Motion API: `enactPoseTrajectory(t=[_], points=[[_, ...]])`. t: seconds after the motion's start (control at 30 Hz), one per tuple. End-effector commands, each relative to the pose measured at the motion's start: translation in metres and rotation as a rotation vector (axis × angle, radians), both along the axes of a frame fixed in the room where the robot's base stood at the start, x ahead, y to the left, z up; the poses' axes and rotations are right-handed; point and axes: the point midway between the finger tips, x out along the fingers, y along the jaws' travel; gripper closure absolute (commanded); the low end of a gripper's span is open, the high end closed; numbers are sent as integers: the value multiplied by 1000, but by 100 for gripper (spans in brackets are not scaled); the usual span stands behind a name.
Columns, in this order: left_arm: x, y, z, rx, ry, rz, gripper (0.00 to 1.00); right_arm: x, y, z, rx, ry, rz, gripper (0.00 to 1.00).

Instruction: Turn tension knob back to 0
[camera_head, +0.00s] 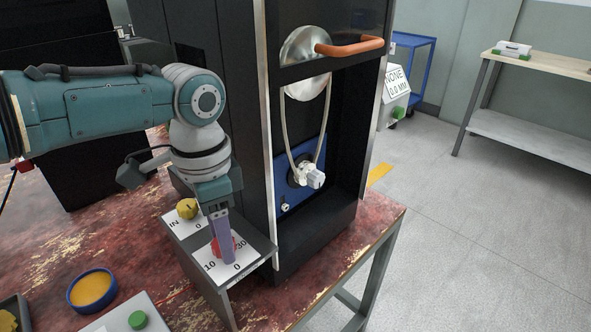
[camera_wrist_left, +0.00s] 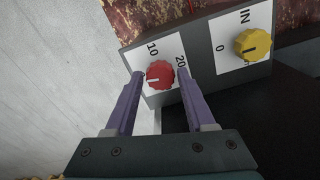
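The red tension knob (camera_head: 216,248) sits on a white dial plate with 10, 0 and 30 showing, partly hidden by my finger in the head view. My left gripper (camera_head: 229,260) points down over this plate. In the left wrist view the red knob (camera_wrist_left: 160,74) lies between the spread fingertips of my left gripper (camera_wrist_left: 159,73), with a gap on the left. I cannot tell whether the right finger touches it. The knob's white mark points left there; the label on that side is hidden. Labels 10 and 20 show above and right. My right gripper is not in view.
A yellow knob (camera_head: 187,208) on an IN plate sits beside the red one on the same grey box (camera_head: 246,274). A black machine with an orange handle (camera_head: 350,46) stands right behind. A blue-rimmed dish (camera_head: 92,289) and green button (camera_head: 138,320) are on the worn red table.

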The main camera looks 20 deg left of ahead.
Motion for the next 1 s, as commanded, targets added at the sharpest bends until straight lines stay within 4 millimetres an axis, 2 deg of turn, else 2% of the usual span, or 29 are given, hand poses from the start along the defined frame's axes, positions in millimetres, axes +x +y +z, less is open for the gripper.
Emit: enactPoseTrajectory(t=[0.03,0.17,0.47,0.57,0.8,1.0], points=[[0,0,0,0,0,0,38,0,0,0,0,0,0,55],[0,0,0,1,0,-1,26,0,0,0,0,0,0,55],[0,0,5,2,-1,-2,26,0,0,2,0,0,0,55],[0,0,20,1,-2,-2,26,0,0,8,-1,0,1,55],[1,1,68,1,-3,-2,26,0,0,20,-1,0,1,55],[0,0,94,0,-1,-1,26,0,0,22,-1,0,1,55]])
